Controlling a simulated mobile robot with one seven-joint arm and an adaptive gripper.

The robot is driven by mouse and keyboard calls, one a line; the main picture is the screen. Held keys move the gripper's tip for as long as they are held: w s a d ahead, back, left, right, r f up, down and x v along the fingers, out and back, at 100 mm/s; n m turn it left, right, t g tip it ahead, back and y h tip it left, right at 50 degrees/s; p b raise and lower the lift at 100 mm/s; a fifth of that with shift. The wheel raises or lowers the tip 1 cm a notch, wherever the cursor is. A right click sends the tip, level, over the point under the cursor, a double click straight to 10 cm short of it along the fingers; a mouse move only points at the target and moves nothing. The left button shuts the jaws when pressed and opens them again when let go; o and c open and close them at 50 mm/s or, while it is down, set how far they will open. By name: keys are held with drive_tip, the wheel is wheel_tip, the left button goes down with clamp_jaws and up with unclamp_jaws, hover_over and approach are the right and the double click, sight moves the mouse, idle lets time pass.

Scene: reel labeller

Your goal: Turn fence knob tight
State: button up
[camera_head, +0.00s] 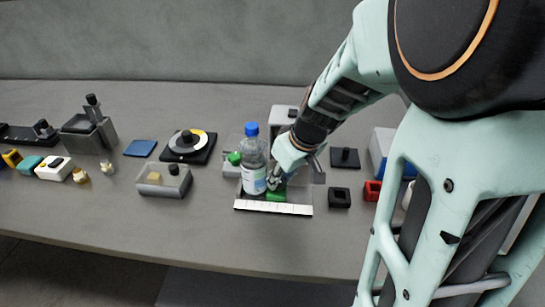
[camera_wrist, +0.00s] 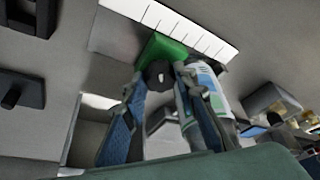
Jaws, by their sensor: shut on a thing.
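The fence is a green block (camera_head: 276,196) beside a white marked strip (camera_head: 272,207) on the labeller; it also shows in the wrist view (camera_wrist: 163,48). The fence knob is a dark round piece (camera_wrist: 158,72) at the green block, between my fingertips in the wrist view. My gripper (camera_head: 276,180) is low over the labeller, shut on the knob; its two blue-grey fingers (camera_wrist: 160,82) stand on either side of it. In the head view my fingers hide the knob. The angle of the knob cannot be told.
A clear bottle with a blue cap (camera_head: 254,165) stands upright close beside my gripper. A green knob (camera_head: 234,158) is behind it at left. A black square holder (camera_head: 339,197) and a red piece (camera_head: 372,190) lie to the right. The table front (camera_head: 200,235) is clear.

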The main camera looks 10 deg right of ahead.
idle(0.3)
drive_tip(key=o, duration=1.2)
drive_tip(key=shift+c, duration=0.2)
